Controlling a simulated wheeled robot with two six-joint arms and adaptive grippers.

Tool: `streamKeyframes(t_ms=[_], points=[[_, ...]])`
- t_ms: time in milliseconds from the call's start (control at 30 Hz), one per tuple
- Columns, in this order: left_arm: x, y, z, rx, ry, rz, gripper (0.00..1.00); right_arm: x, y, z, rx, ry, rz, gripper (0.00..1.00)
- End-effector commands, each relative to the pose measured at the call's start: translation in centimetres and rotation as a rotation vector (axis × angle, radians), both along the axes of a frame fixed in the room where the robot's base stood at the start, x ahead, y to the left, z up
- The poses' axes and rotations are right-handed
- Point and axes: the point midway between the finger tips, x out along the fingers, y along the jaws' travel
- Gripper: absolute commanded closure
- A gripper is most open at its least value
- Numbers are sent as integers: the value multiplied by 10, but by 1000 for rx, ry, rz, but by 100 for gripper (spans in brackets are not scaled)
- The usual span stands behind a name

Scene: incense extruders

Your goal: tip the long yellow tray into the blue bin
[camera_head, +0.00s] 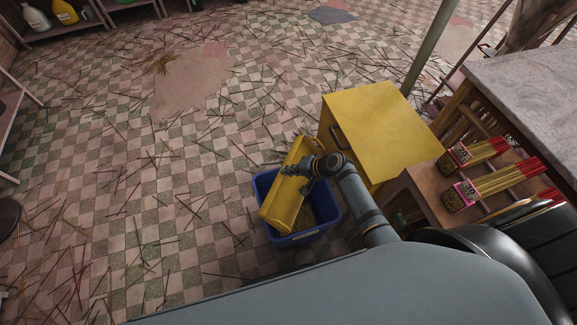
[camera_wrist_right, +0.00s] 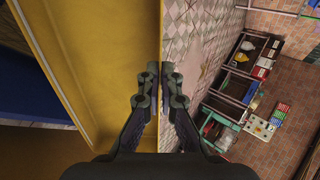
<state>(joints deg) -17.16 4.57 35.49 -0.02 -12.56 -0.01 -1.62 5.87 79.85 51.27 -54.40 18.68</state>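The long yellow tray (camera_head: 283,208) is held over the blue bin (camera_head: 297,239), tilted, with its lower end over the bin's left part. My right gripper (camera_head: 297,170) is at the tray's upper part. In the right wrist view my right gripper (camera_wrist_right: 161,85) has its fingers on both sides of the thin wall of the tray (camera_wrist_right: 118,60), shut on it. The tray's visible inside looks bare there. The bin's blue also shows in the right wrist view (camera_wrist_right: 28,85). Brownish matter shows inside the bin, partly hidden by the tray. My left gripper is out of view.
A yellow cabinet (camera_head: 375,125) stands right behind the bin. A brown stand with red-tipped incense bundles (camera_head: 483,185) and a grey-topped table (camera_head: 530,85) are at the right. Many loose sticks lie on the checkered floor (camera_head: 150,200), which is otherwise open to the left.

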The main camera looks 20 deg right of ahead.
Motion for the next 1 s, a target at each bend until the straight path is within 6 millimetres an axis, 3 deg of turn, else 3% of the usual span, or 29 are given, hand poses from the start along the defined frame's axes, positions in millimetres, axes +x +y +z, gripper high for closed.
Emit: streamKeyframes(t_ms=[33, 800, 933, 1000], points=[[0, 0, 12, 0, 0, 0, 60, 1, 1, 8, -13, 10, 1, 100], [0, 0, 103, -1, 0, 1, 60, 2, 2, 25, -338, 274, 3, 100], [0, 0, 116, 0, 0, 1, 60, 3, 4, 32, -462, 374, 5, 100], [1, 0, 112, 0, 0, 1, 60, 3, 4, 30, -543, 440, 5, 100]])
